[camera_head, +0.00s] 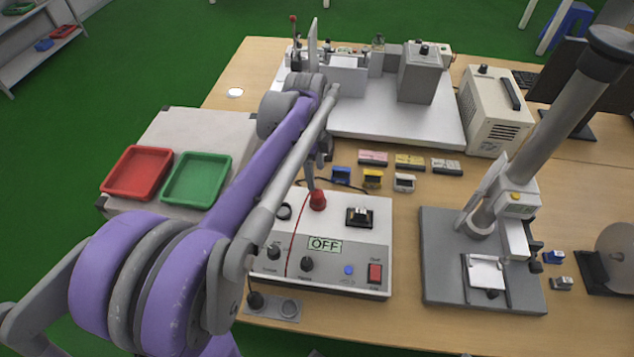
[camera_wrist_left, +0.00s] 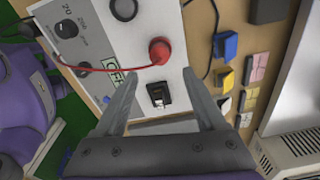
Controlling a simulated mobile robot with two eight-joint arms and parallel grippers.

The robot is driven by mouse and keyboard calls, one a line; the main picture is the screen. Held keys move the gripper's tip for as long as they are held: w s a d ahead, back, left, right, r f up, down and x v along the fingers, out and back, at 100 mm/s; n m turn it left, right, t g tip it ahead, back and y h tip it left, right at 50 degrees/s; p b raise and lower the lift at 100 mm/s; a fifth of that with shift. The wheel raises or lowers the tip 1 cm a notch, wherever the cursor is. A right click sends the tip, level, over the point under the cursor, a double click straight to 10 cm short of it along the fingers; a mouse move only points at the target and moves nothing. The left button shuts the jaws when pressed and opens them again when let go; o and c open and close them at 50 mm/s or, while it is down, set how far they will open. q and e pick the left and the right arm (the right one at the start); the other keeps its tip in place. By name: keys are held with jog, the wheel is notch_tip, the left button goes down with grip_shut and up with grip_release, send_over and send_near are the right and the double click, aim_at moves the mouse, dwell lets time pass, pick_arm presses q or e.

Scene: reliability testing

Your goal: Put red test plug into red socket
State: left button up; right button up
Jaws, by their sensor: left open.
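The red test plug (camera_head: 317,201) stands upright on the back part of the tester box (camera_head: 340,258); its thin red wire runs to the box front. In the left wrist view the red plug (camera_wrist_left: 159,50) shows from above. No separate red socket can be made out; whether the plug sits in one cannot be told. My left gripper (camera_head: 316,170) hangs close above the plug, apart from it. In the left wrist view my left gripper's fingers (camera_wrist_left: 160,72) are spread wide and empty, the plug just beyond their tips. My right gripper is out of view.
A black ring socket (camera_head: 284,211) lies left of the plug, a black holder (camera_head: 360,216) with a small part lies right. The display (camera_head: 325,245) reads OFF. Small coloured blocks (camera_head: 372,179) lie behind the box. A press stand (camera_head: 440,270) rises at right.

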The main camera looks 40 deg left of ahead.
pick_arm(q)
notch_tip(320, 180, up, 2)
jog(key=shift+a+r, duration=0.1)
jog(key=s+d+f+n+t, duration=0.1)
jog(key=s+d+f+n, duration=0.1)
jog(key=s+d+n, duration=0.2)
jog(key=s+d+f+n+t, duration=0.2)
jog(key=s+d+f+n, duration=0.1)
jog(key=s+d+n, duration=0.2)
jog(key=s+d+f+n+t, duration=0.2)
jog(key=s+d+f+n, duration=0.1)
jog(key=s+d+n, duration=0.1)
jog(key=shift+s+d+f+n+y, duration=0.1)
jog(key=shift+s+d+n+y, duration=0.1)
jog(key=shift+s+d, duration=0.25)
jog(key=shift+s+d+f+n+y, duration=0.1)
jog(key=shift+s+d+n+y, duration=0.15)
jog(key=shift+d, duration=0.5)
